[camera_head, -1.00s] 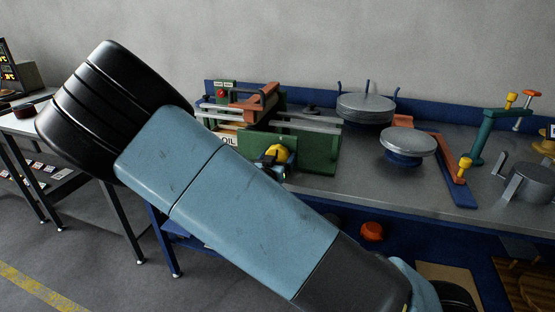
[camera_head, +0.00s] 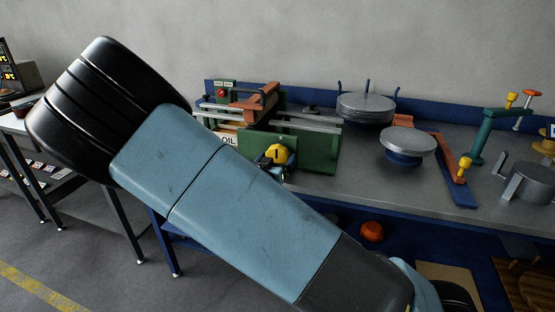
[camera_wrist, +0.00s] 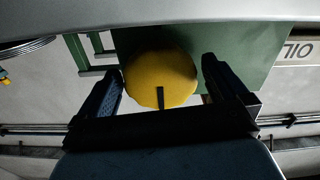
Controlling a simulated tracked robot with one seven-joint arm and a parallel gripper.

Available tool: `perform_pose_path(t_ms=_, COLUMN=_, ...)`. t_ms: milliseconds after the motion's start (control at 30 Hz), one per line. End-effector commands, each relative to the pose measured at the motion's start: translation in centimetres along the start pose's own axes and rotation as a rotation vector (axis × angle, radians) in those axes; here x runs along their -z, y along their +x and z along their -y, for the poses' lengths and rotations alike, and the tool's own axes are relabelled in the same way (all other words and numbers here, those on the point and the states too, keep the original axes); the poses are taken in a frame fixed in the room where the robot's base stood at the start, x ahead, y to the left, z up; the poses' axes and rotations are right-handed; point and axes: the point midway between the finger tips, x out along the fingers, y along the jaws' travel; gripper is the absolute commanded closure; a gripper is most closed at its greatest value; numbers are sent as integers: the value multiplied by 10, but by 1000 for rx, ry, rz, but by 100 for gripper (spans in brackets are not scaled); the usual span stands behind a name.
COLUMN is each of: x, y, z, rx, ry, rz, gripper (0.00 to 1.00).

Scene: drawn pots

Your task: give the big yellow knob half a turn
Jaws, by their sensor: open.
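The big yellow knob (camera_head: 277,154) is on the front of a green machine (camera_head: 311,152) on the bench. In the wrist view the knob (camera_wrist: 160,78) is round, with a dark mark running from its middle to its edge.
On the bench, round metal discs (camera_head: 408,141) and a teal stand (camera_head: 489,136) with yellow knobs are right of the machine. A metal pot (camera_head: 530,184) stands at far right. An orange-red round object (camera_head: 371,231) is below the bench top.

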Motion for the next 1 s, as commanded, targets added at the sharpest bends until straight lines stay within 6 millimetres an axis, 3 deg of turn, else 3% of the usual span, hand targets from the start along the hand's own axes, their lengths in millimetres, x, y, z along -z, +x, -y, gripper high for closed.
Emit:
perform_pose_path(t_ms=533, x=-1, y=-102, z=1, rx=3, ry=0, rz=1, gripper=0)
perform_pose_path(t_ms=733, x=-1, y=-120, z=0, rx=2, ry=0, rz=1, gripper=0)
perform_pose_path(t_ms=1000, x=-1, y=-124, z=0, rx=0, ry=-1, rz=0, gripper=0)
